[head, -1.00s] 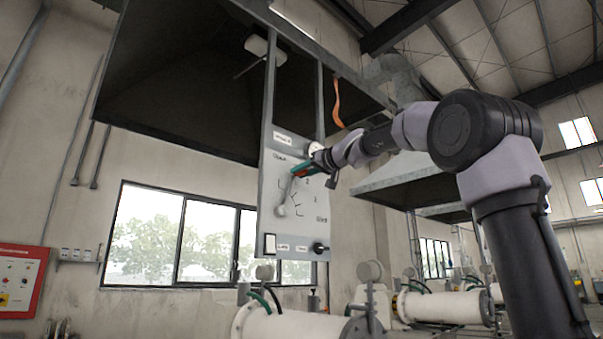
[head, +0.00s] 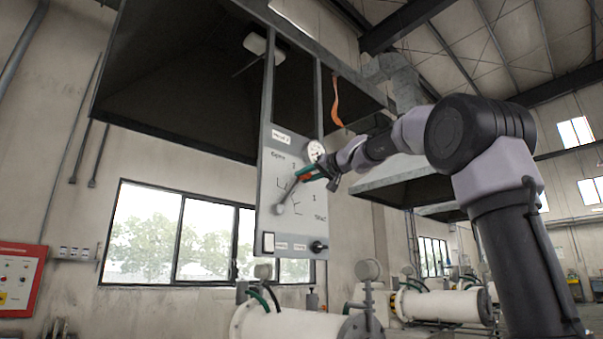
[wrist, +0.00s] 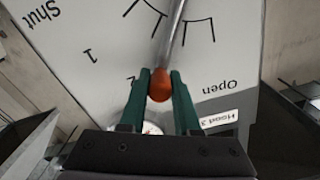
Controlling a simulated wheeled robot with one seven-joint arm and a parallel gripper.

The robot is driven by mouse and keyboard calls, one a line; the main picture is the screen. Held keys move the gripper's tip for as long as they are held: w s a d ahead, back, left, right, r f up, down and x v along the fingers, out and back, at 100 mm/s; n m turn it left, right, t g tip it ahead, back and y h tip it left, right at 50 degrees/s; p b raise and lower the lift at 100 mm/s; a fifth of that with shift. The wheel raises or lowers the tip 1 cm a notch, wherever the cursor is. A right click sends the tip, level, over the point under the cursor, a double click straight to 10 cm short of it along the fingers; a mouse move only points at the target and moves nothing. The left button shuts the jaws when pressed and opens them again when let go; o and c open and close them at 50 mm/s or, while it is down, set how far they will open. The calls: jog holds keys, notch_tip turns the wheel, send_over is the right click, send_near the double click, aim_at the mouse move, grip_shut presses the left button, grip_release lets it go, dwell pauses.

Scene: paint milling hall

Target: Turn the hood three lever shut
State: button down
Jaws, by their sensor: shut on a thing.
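The hood three panel (head: 266,190) is a grey upright board under the hood. Its lever is a grey rod (head: 287,196) that slants up and right from a pivot low on the panel. In the wrist view the panel appears upside down, with "Shut" at the upper left, "Open" at the lower right and a "Hood 3" label (wrist: 220,121). The knob is beside the mark 2, between the two words.
A round gauge (head: 315,149) sits at the panel's upper right, close to my wrist. A white rocker switch (head: 268,243) and a black knob (head: 319,246) are on its lower edge. White mill drums (head: 285,325) stand below. An orange strap (head: 336,105) hangs from the hood.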

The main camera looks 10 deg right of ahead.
jog(key=w+d+f+m, duration=0.1)
jog(key=f+m, duration=0.1)
jog(key=w+d+f+m, duration=0.1)
jog(key=d+f+m, duration=0.1)
jog(key=shift+w+d+m, duration=0.15)
jog(key=shift+w+m, duration=0.05)
jog(key=shift+m, duration=0.1)
jog(key=f+m, duration=0.1)
jog(key=d+f+m, duration=0.1)
jog(key=f, duration=0.1)
jog(key=w+f+m, duration=0.1)
jog(key=m, duration=0.1)
jog(key=shift+d+f, duration=0.3)
jog(key=shift+f, duration=0.1)
jog(key=shift+w+d+f+m, duration=0.1)
jog(key=shift+w+f+m, duration=0.05)
jog(key=shift+f+m, duration=1.35)
jog(key=shift+f, duration=0.25)
jog(key=c, duration=0.6)
grip_release()
jog(key=shift+r, duration=0.1)
